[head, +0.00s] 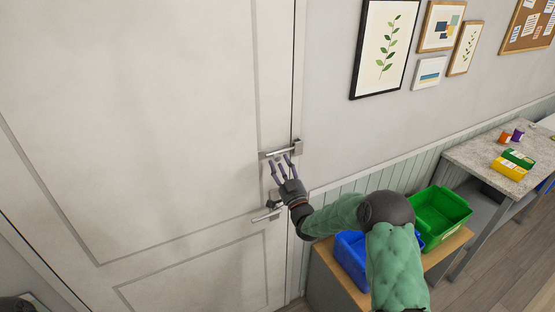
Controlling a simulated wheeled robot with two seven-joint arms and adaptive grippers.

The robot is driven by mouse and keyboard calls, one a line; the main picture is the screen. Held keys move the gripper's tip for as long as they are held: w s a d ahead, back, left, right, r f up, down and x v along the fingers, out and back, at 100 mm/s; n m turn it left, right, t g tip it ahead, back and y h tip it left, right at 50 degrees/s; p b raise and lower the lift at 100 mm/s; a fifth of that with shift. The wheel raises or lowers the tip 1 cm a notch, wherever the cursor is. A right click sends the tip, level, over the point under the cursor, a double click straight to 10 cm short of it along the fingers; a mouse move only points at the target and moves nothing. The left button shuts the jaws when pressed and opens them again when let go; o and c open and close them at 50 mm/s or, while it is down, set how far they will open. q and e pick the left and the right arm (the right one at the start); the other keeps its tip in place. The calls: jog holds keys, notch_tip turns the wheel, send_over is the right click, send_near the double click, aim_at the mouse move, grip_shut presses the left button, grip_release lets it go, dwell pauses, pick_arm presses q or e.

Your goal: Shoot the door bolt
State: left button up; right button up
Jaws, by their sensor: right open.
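The metal door bolt (277,153) is fixed across the right edge of the white door (150,110). Its silver bar lies almost level, and a catch plate (298,146) sits at its right end on the frame. I cannot tell whether the bar's tip is inside the catch. My right gripper (280,163) is open, with its purple-grey fingers pointing up just below the bolt. The fingertips overlap the bolt's lower edge in the picture; whether they touch it is unclear. My left gripper is out of view.
A lever handle (267,215) sits on the door below my gripper. At right, a low wooden table (447,248) holds a blue bin (351,252) and a green bin (440,211). A grey counter (475,153) stands farther right. Framed pictures (385,48) hang on the wall.

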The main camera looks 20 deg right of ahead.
jog(key=v, duration=0.8)
jog(key=shift+s, duration=0.15)
jog(key=s+a+f+g+y+b, duration=0.1)
jog(key=s+a+f+g+b, duration=0.2)
jog(key=f, duration=0.8)
jog(key=a+f+g+y+b, duration=0.15)
jog(key=a+f+g, duration=0.3)
jog(key=f, duration=0.55)
jog(key=s+a+f+g+b, duration=0.2)
jog(key=a+f+g, duration=0.15)
jog(key=f, duration=0.75)
jog(key=s+a+f+g+b, duration=0.2)
jog(key=s+f, duration=0.4)
jog(key=s, duration=0.3)
jog(key=s+a+f+g+y+b, duration=0.1)
jog(key=s+a+f+g+b, duration=0.1)
jog(key=s+a+f+g, duration=0.3)
jog(key=s+a+f+g+y+b, duration=0.1)
jog(key=s+a+f+g, duration=0.3)
jog(key=s+f, duration=0.5)
jog(key=s+a+b, duration=0.1)
jog(key=s+a, duration=0.1)
jog(key=s, duration=0.2)
jog(key=shift+a+b, duration=0.4)
jog(key=shift+s, duration=0.1)
